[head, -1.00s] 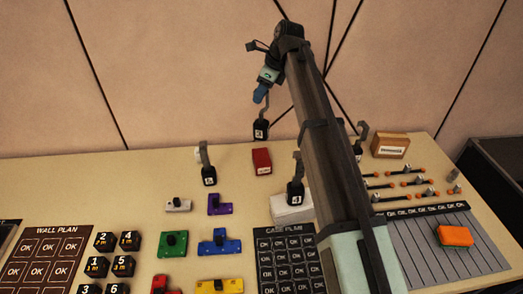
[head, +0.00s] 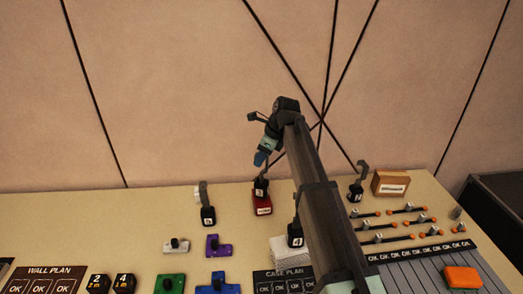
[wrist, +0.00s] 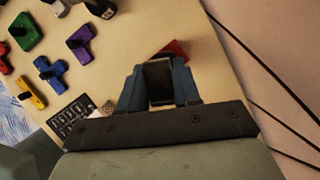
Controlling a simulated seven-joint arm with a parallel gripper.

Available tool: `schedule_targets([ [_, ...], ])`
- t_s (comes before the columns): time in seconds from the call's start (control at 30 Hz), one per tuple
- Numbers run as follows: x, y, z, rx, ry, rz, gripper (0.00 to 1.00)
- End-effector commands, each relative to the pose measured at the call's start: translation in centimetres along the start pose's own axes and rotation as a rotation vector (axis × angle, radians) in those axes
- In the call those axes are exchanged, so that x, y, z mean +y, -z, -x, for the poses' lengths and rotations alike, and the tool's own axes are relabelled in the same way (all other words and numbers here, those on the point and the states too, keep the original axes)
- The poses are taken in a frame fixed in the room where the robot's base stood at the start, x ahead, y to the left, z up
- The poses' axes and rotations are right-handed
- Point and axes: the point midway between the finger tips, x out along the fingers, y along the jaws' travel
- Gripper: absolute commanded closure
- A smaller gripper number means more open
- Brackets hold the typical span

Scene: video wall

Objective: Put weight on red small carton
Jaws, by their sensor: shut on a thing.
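My gripper (head: 261,158) is shut on a black weight (head: 261,186) with a white label, below blue fingertips. The weight overlaps the top of the red small carton (head: 264,209) in the head view; I cannot tell whether it touches. In the wrist view, the dark weight (wrist: 158,82) sits between the fingers (wrist: 158,92), and part of the red carton (wrist: 177,49) shows just beyond them. Other black weights with grey hooks stand left of the carton (head: 208,216), at the white carton (head: 295,236), and near the brown box (head: 355,192).
A white carton (head: 284,250) is partly hidden by my arm. A brown box (head: 390,184) stands at the back right, near orange-tipped rods (head: 390,238). Coloured blocks, including a purple one (head: 217,246), lie at the front. The wall is close behind the table.

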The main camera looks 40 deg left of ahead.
Motion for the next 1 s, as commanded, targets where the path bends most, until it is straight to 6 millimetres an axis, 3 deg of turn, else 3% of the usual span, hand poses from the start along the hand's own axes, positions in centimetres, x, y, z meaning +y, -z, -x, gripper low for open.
schedule_targets([
  [0.5,-0.02,0.31,-0.87,-0.002,0.002,0.001,1.0],
  [0.53,-0.01,0.38,-0.95,-0.001,0.001,0.0,0.66],
  [0.77,-0.01,0.37,-0.94,-0.001,0.001,0.0,0.44],
  [1.0,-0.01,0.36,-0.92,-0.001,0.001,0.0,0.42],
])
